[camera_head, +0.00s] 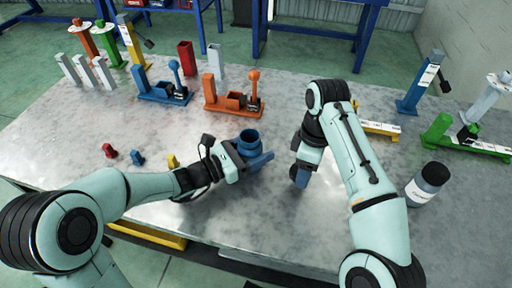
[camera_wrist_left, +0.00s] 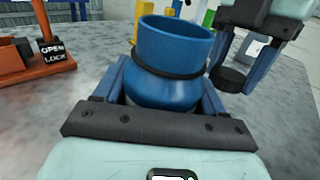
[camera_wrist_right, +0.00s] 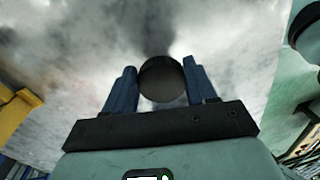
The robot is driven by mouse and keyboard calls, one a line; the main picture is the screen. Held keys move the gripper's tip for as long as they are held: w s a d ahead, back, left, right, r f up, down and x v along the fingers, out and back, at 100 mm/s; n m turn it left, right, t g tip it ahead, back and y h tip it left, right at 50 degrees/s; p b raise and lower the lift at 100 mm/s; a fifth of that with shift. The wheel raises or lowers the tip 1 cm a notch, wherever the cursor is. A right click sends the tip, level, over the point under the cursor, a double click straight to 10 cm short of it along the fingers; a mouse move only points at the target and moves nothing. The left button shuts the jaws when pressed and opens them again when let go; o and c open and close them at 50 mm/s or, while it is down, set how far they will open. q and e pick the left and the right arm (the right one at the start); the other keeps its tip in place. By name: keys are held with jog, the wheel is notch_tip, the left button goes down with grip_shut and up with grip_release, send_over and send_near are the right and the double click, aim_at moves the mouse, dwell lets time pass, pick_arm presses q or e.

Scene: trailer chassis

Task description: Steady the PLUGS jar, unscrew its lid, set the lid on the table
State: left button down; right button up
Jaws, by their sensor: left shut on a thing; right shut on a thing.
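The blue jar (camera_head: 249,137) stands upright with its mouth open and a dark ring around its neck. It also shows in the left wrist view (camera_wrist_left: 172,45); I see no label on its visible side. My left gripper (camera_head: 252,162) is shut around the jar's body, one finger on each side. My right gripper (camera_head: 299,180) is to the right of the jar, pointing down, shut on a round dark lid (camera_wrist_right: 161,80). The lid also shows in the left wrist view (camera_wrist_left: 230,79), apart from the jar and low over the table. I cannot tell whether it touches the table.
The grey metal table (camera_head: 240,215) has bare room between the grippers and its front edge. A dark-lidded jar with a white label (camera_head: 426,185) stands at the right. Small red (camera_head: 109,151), blue and yellow pieces lie left. Blue (camera_head: 165,88) and orange (camera_head: 233,98) fixtures stand behind.

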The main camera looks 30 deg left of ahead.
pick_arm(q)
jog(key=shift+f, duration=0.2)
pick_arm(e)
jog(key=shift+f, duration=0.2)
pick_arm(q)
jog(key=shift+c, duration=0.5)
grip_release()
jog(key=shift+r, duration=0.15)
pick_arm(e)
jog(key=shift+r, duration=0.1)
pick_arm(q)
jog(key=shift+s+a+r, duration=0.1)
jog(key=shift+r, duration=0.05)
pick_arm(e)
jog(key=shift+r, duration=0.2)
pick_arm(q)
jog(key=p+v, duration=0.1)
jog(key=v, duration=1)
jog(key=shift+s+a, duration=0.15)
pick_arm(e)
jog(key=shift+r, duration=0.45)
pick_arm(q)
jog(key=shift+s+a, duration=0.1)
jog(key=shift+s, duration=0.1)
